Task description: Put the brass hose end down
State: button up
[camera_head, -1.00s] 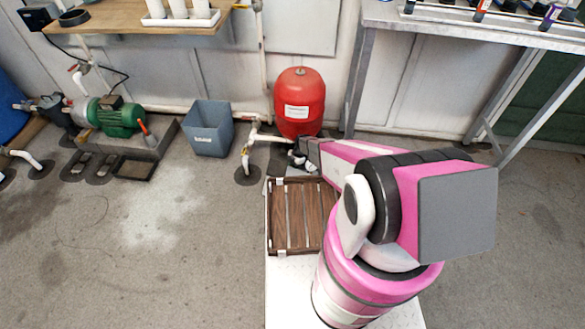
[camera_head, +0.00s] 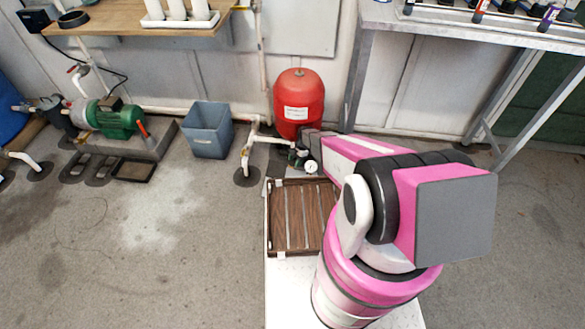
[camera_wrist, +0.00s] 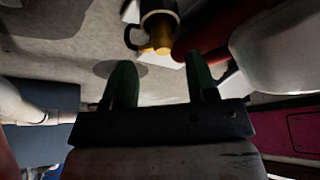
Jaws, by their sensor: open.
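In the wrist view, a brass-yellow piece (camera_wrist: 160,43), which looks like the brass hose end, shows at the end of a dark cylinder just beyond my fingertips. A dark loop curves beside it on the left. My gripper (camera_wrist: 162,72) has two green fingers standing wide apart, with nothing held between them. The brass piece is apart from both fingers in the picture. In the head view, my gripper (camera_head: 298,156) is small and partly hidden beside the white pipe, in front of the red tank. The brass piece cannot be made out there.
The red tank (camera_head: 299,103) stands by the wall behind my gripper. A white pipe (camera_head: 256,140) rises close on the left. A slatted wooden tray (camera_head: 290,248) lies in front. A grey-blue bin (camera_head: 208,129) and a green pump (camera_head: 115,118) stand left. The floor at left is open.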

jog(key=s+d+r+m+h, duration=0.1)
jog(key=s+d+r+m, duration=0.2)
jog(key=r, duration=0.7)
jog(key=s+d+r+m+t, duration=0.1)
jog(key=s+d+r+m, duration=0.15)
jog(key=r+m, duration=0.45)
jog(key=s+d+r+m+h, duration=0.1)
jog(key=s+d+r+m, duration=0.15)
jog(key=r, duration=0.95)
jog(key=s+d+r+m, duration=0.2)
jog(key=s+r+m, duration=0.4)
jog(key=r, duration=0.2)
jog(key=s+d+r+m+t+h, duration=0.1)
jog(key=s+r+m, duration=0.5)
jog(key=r, duration=0.2)
jog(key=shift+s+d+r+h, duration=0.2)
jog(key=shift+d+r+h, duration=0.1)
jog(key=shift+d, duration=0.1)
jog(key=shift+f, duration=0.1)
